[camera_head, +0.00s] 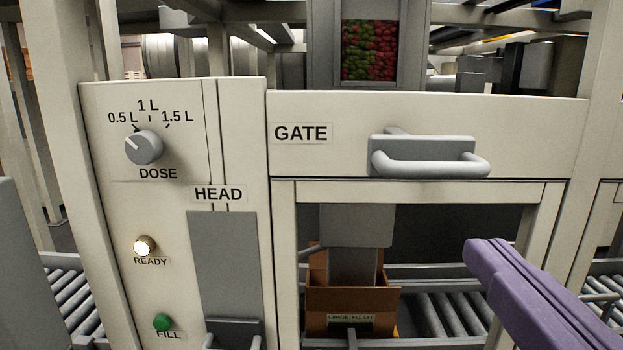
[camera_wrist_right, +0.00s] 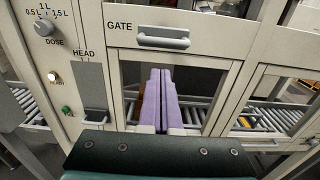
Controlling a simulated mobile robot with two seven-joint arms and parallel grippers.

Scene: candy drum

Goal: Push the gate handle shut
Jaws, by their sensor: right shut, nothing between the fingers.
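The gate handle (camera_head: 432,169) is a grey U-shaped bar on a grey mount, at the right of a cream panel with a GATE label (camera_head: 301,133). The handle also shows in the right wrist view (camera_wrist_right: 163,40). My right gripper (camera_head: 480,250) has long purple fingers, shut together and empty. In the head view its tips are below and to the right of the handle, apart from it. In the right wrist view the fingers (camera_wrist_right: 160,72) point up toward the panel, just below the handle. My left gripper is not in view.
At left are the DOSE knob (camera_head: 144,147), the lit READY lamp (camera_head: 145,246), the green FILL button (camera_head: 162,322) and the HEAD slot panel (camera_head: 224,262). Red and green candy (camera_head: 370,50) shows in a window above the gate. A brown box (camera_head: 389,304) stands below near rollers.

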